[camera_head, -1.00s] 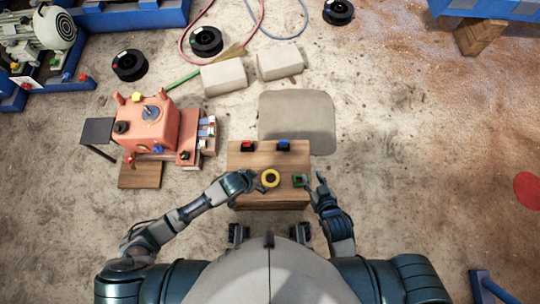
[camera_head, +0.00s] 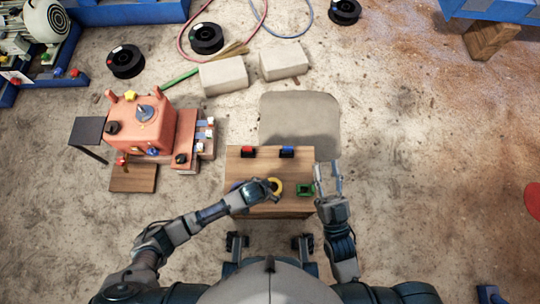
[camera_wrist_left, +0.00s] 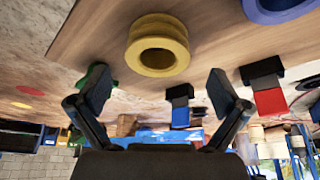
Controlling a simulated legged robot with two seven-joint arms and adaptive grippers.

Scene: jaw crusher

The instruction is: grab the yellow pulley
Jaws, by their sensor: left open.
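The yellow pulley (camera_head: 278,186) is a ring on the wooden block (camera_head: 268,165). In the left wrist view, the yellow pulley (camera_wrist_left: 158,30) lies at upper centre, in front of the spread fingers. My left gripper (camera_head: 266,187) is at its left side and partly covers it in the head view. In the wrist view the left gripper (camera_wrist_left: 158,88) is open, with nothing between its fingertips. My right gripper (camera_head: 329,166) is open and empty, to the right of the block.
A green part (camera_head: 306,189) sits right of the pulley. A red-and-black part (camera_head: 247,152) and a blue-and-black part (camera_head: 287,152) stand at the block's far edge. A blue ring (camera_wrist_left: 280,8) is near the pulley. An orange machine (camera_head: 142,130) stands left.

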